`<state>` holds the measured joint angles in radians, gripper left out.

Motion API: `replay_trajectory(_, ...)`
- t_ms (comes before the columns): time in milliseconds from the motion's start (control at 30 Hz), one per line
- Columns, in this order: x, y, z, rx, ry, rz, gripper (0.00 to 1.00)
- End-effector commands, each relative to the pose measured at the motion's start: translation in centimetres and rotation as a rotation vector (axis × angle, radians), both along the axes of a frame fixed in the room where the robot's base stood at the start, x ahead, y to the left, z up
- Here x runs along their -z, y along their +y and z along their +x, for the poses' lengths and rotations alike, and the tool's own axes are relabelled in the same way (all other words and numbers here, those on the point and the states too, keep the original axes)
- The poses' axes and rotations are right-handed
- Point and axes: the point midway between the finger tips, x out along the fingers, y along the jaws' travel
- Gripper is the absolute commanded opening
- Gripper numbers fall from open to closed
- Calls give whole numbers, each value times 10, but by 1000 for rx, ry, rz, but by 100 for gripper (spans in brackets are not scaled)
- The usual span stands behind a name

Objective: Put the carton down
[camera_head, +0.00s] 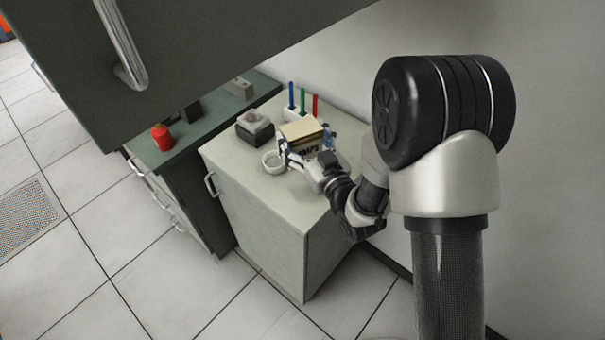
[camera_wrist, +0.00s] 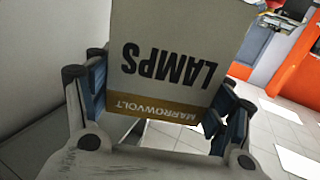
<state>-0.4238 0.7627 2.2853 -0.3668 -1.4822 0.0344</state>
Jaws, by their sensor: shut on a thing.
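The carton (camera_head: 300,130) is a pale tan box with dark lettering on its front side, over the light cabinet top (camera_head: 232,152) in the head view. In the wrist view the carton (camera_wrist: 175,55) fills the upper middle, with "LAMPS" upside down and a mustard band marked "MARROWVOLT". My gripper (camera_head: 308,150) is shut on the carton, with blue-padded fingers at its left and right sides in the wrist view (camera_wrist: 158,110). I cannot tell whether the carton's underside touches the cabinet top.
Blue, green and red upright sticks (camera_head: 302,103) stand at the back. A red container (camera_head: 162,137) is on the dark green counter. The cabinet top's front is clear.

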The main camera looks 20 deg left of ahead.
Motion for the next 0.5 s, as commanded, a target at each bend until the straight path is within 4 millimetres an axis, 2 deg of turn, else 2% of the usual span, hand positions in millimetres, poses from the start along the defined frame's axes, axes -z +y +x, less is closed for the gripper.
replay_trajectory(33, 20, 0, 0, 1, 4, -2, 47)
replay_trajectory(200, 59, -1, 0, 1, 2, -1, 47)
replay_trajectory(300, 71, -1, 0, 1, -1, 0, 47)
replay_trajectory(500, 83, -1, 0, 1, -2, -1, 47)
